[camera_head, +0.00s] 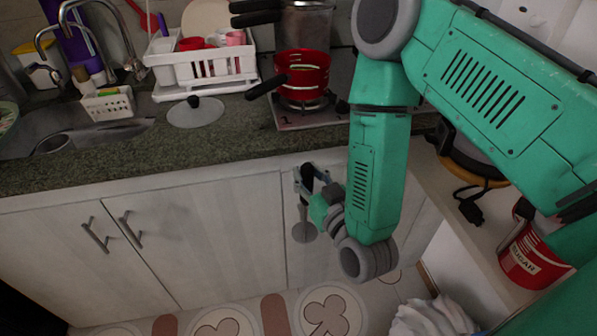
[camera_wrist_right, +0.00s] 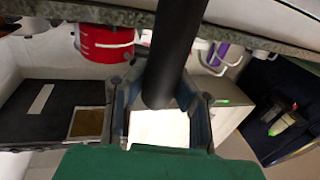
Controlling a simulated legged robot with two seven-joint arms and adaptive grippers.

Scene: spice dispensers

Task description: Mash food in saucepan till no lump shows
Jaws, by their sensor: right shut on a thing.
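My right gripper (camera_head: 308,180) is shut on the black handle of a masher in front of the cupboard doors, below the countertop edge. The masher's round grey head (camera_head: 304,232) hangs below the gripper. In the right wrist view the black handle (camera_wrist_right: 175,50) runs between the fingers. The red saucepan (camera_head: 302,75) sits on the stove at the back, with its black handle pointing left. The gripper and masher are apart from it. The food inside the saucepan cannot be made out. My left gripper is not in view.
A tall metal pot (camera_head: 306,25) stands behind the saucepan. A lid (camera_head: 195,112) lies on the granite counter (camera_head: 215,143), near a white dish rack (camera_head: 205,72). The sink (camera_head: 70,135) is at the left. A red sugar tin (camera_head: 530,258) stands on the right.

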